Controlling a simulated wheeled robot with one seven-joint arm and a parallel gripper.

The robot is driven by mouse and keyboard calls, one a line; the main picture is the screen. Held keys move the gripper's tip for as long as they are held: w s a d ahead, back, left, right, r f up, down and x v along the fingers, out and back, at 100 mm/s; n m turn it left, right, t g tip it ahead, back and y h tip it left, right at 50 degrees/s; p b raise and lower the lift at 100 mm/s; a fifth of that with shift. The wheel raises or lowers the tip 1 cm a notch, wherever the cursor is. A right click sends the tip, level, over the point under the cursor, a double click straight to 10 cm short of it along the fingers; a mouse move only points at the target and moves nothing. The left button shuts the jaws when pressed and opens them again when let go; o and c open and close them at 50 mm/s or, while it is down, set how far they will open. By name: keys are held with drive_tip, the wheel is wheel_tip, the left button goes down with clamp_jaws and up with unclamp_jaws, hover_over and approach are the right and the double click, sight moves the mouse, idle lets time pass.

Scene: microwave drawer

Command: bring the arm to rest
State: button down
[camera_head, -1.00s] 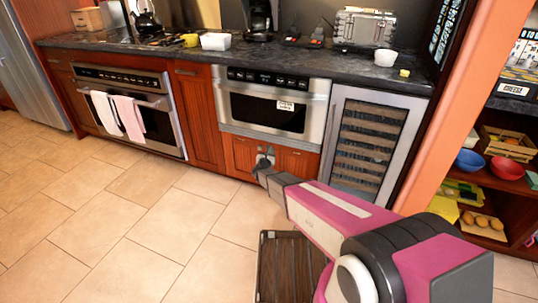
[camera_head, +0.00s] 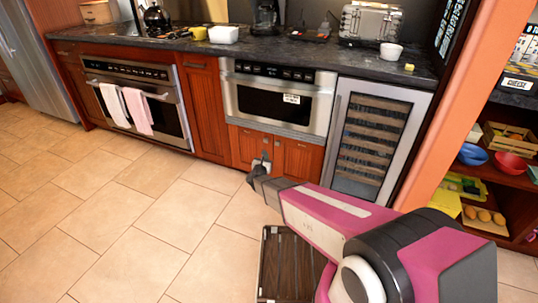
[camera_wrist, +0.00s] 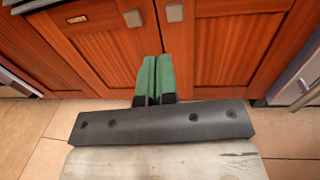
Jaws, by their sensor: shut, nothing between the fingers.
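My gripper (camera_head: 261,166) is at the end of my outstretched arm, low in front of the wooden cabinet doors (camera_head: 298,158) under the microwave drawer (camera_head: 278,103). The microwave drawer looks closed. In the wrist view my gripper (camera_wrist: 154,62) shows two green fingers pressed together with nothing between them. The fingers point toward the seam between the two cabinet doors (camera_wrist: 228,40). Whether the fingertips touch the doors cannot be told.
A counter (camera_head: 300,52) runs above, with a toaster (camera_head: 369,22) and white bowl (camera_head: 391,51). An oven (camera_head: 138,101) with hanging towels is to the left, a wine cooler (camera_head: 370,140) to the right. The tiled floor (camera_head: 150,220) at left is clear.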

drive_tip(key=s+d+r+m+g+y, duration=0.1)
drive_tip(key=s+d+r+m+g, duration=0.3)
drive_tip(key=s+d+m, duration=0.4)
drive_tip(key=s+d+r+m+g+y, duration=0.1)
drive_tip(key=s+d+r+m+g, duration=0.4)
drive_tip(key=m, duration=0.9)
drive_tip(key=s+d+r+m+g+y, duration=0.2)
drive_tip(key=s+d+r+m+g, duration=0.3)
drive_tip(key=s+d+m+g, duration=0.3)
drive_tip(key=s+d+m, duration=0.3)
drive_tip(key=s+d, duration=0.2)
drive_tip(key=s, duration=0.2)
drive_tip(key=shift+d, duration=0.2)
